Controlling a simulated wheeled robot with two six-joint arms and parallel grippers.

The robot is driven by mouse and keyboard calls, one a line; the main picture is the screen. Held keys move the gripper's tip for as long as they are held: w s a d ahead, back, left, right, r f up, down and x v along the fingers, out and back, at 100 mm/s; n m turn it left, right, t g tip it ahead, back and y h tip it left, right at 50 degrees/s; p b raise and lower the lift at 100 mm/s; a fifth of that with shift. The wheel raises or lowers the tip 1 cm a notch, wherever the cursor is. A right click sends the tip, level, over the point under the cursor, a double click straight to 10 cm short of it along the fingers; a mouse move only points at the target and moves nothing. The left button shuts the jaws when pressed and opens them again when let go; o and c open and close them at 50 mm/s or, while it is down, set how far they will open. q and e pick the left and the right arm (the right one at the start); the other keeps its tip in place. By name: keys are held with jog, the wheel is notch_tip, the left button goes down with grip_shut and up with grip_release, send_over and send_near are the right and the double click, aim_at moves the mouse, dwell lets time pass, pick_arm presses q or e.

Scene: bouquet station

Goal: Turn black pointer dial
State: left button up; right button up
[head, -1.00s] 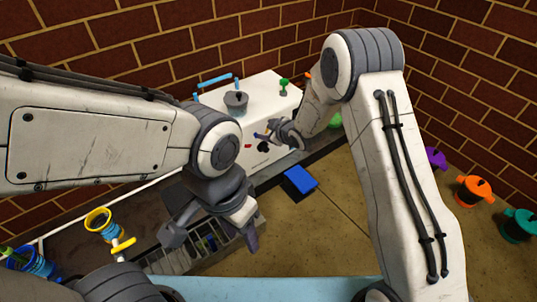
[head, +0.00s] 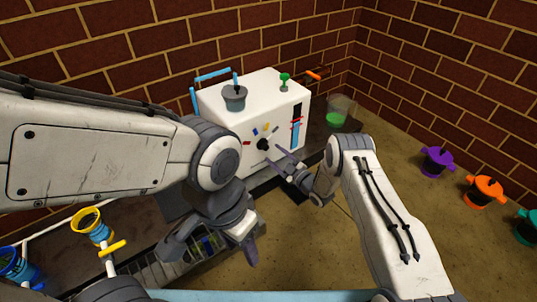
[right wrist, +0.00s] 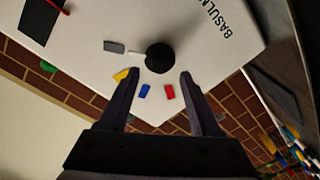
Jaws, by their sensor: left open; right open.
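The black pointer dial (head: 264,144) is on the front of a white machine (head: 225,125). Red, blue, yellow and grey marks lie in an arc around it. In the right wrist view the dial (right wrist: 159,57) has a pale pointer on its left, toward the grey mark (right wrist: 114,46). My right gripper (head: 279,158) is open and empty in front of the dial, just below and right of it in the head view. In the right wrist view its fingers (right wrist: 157,78) straddle the space below the dial, apart from it. My left gripper (head: 212,253) is open and empty, low over the bench.
A grey cup (head: 235,97) and a green knob (head: 284,80) are on the machine's top. A red-and-blue slider (head: 296,125) is on its front. A clear cup with green contents (head: 339,111) stands behind right. Purple (head: 437,161) and orange (head: 484,191) pots stand right.

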aim_at(267, 148)
jog(key=b+x, duration=0.1)
jog(key=x, duration=0.3)
jog(key=shift+f+b, duration=0.15)
jog(key=shift+b, duration=0.2)
jog(key=shift+w+a, duration=0.2)
jog(key=shift+w, duration=0.05)
grip_shut()
